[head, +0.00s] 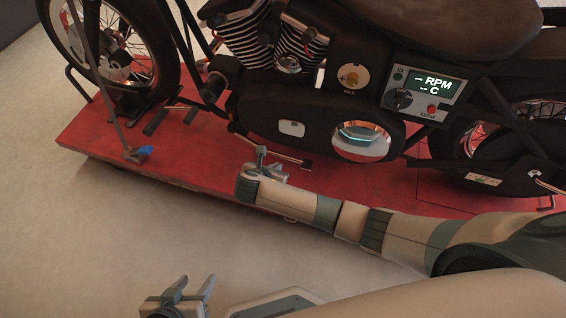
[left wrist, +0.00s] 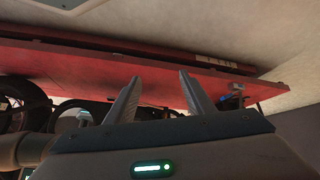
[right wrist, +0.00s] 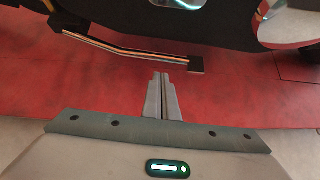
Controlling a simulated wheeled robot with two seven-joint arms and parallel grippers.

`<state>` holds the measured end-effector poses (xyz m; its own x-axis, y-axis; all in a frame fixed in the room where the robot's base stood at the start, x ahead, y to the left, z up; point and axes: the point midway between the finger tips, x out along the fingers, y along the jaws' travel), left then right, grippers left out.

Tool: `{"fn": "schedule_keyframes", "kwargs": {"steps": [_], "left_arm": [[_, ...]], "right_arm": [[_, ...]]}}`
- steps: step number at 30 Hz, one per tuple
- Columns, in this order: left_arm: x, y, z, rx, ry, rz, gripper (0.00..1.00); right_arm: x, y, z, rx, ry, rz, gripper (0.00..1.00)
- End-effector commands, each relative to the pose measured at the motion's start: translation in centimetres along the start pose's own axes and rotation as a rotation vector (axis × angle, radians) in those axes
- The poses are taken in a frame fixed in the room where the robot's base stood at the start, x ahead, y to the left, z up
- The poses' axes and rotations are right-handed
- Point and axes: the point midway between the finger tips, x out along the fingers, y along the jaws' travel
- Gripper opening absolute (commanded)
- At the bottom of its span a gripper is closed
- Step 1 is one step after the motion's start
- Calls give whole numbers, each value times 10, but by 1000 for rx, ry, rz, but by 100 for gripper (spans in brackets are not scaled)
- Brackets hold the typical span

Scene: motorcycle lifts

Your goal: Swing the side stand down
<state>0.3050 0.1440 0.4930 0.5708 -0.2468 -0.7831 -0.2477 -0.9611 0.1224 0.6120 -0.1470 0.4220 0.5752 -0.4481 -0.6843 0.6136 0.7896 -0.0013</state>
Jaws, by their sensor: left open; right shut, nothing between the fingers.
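The side stand (head: 276,154) is a thin metal bar with a dark foot at its right end, low on the near side of the motorcycle (head: 300,95). In the right wrist view the side stand (right wrist: 125,48) runs nearly level, its foot at the right. My right gripper (head: 261,152) is shut and empty, just on the near side of the stand; in the right wrist view its fingertips (right wrist: 162,76) show a gap below the bar. My left gripper (head: 196,281) is open and empty over the floor, away from the motorcycle; its fingers (left wrist: 158,78) are spread in the left wrist view.
The motorcycle stands on a red lift platform (head: 210,165). A control panel (head: 425,92) with a display is at its side. A blue item (head: 145,150) lies at the platform's left edge. The pale floor (head: 90,240) at lower left is clear.

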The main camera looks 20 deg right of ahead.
Motion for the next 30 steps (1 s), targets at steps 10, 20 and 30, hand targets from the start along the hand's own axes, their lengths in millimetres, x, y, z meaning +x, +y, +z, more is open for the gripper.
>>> {"fn": "schedule_keyframes", "kwargs": {"steps": [10, 20, 30], "left_arm": [[6, 18, -27, 0, 179, 45, 48], [4, 23, -50, 14, 291, 51, 48], [4, 24, -51, 15, 298, 52, 48]], "right_arm": [[59, 0, 5, 1, -1, 0, 0], [72, 0, 9, 0, 0, 1, 0], [73, 0, 9, 0, 0, 1, 0]]}}
